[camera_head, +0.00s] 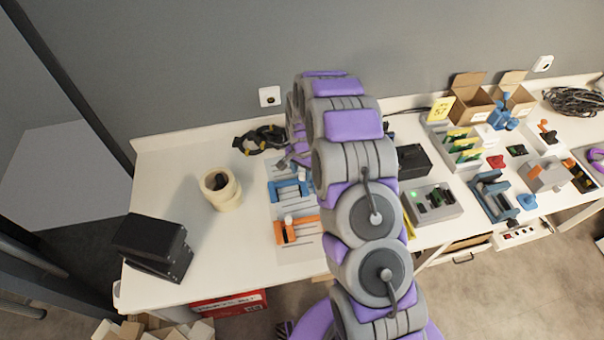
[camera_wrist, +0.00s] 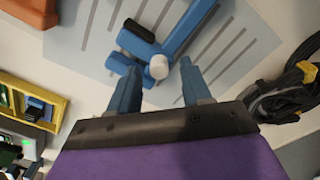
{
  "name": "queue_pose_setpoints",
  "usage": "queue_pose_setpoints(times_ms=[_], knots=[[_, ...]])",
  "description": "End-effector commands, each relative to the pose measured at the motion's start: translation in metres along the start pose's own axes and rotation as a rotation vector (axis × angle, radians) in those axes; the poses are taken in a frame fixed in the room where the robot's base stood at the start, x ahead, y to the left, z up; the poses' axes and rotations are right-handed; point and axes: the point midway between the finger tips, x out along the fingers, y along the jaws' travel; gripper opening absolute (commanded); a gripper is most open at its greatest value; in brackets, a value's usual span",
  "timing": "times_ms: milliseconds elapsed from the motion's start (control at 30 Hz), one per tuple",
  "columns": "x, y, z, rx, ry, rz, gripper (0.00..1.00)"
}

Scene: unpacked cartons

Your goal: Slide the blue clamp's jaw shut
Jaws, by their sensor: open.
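The blue clamp (camera_head: 291,190) lies on a light grey lined mat on the table, partly hidden behind my arm in the head view. In the wrist view the blue clamp (camera_wrist: 195,28) shows a blue bar, a black-topped block and a white round knob (camera_wrist: 158,67). My gripper (camera_wrist: 160,72) is open, with its two fingertips on either side of the white knob in this view. I cannot tell whether either finger touches the clamp. Nothing is held between the fingers. In the head view my gripper is mostly hidden by my arm.
An orange clamp (camera_head: 296,229) lies on the same mat, nearer the table's front. A black cable coil (camera_head: 259,139) lies behind the mat. Electronics and cartons (camera_head: 473,104) crowd the right side.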

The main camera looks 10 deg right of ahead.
Motion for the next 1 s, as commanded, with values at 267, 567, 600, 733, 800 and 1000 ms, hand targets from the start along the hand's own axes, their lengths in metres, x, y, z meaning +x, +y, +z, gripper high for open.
queue_pose_setpoints(times_ms=[267,567,600,733,800,1000], knots=[[0.0099,0.0001,0.0001,-0.001,0.0,0.001,0.48],[0.0097,0.0,-0.0001,0.0,0.0,0.0,0.35],[0.0097,0.0,-0.0001,0.0,0.0,0.0,0.31],[0.0096,0.0,-0.0002,0.0,0.0,0.0,0.18],[0.0096,0.0,-0.0001,0.0,0.0,0.0,0.12],[0.0097,0.0001,-0.0001,0.0,0.0,0.0,0.0]])
